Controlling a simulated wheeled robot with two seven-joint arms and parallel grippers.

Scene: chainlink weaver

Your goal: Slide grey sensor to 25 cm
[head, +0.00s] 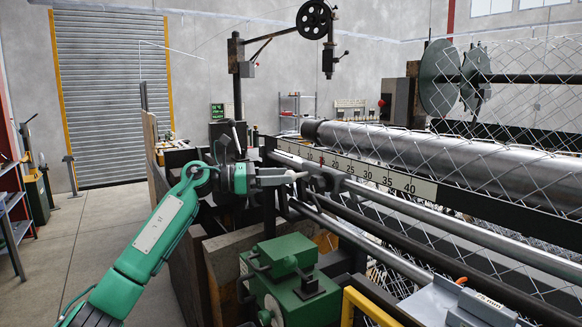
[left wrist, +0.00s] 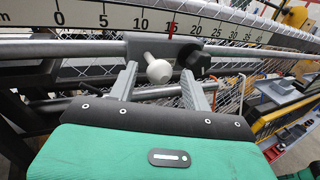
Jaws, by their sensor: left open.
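The grey sensor (head: 328,180) is a dark grey block on the horizontal metal rail below the scale (head: 375,179). In the left wrist view the sensor (left wrist: 150,45) carries a white ball knob (left wrist: 158,71) in front and a black knob (left wrist: 197,59) at its right. A red mark (left wrist: 171,29) stands near 15 on the scale (left wrist: 120,20), just above the sensor. My left gripper (head: 293,177) is open in front of the sensor. Its fingers (left wrist: 167,85) stand on both sides of the ball knob; contact is not visible. My right gripper is not in view.
The rail (head: 440,219) runs clear to the right of the sensor. A green machine block (head: 292,275) stands below my left gripper. A large metal roller (head: 420,150) and wire mesh lie behind the scale. A grey block (head: 440,297) and yellow frame (head: 365,307) are at front right.

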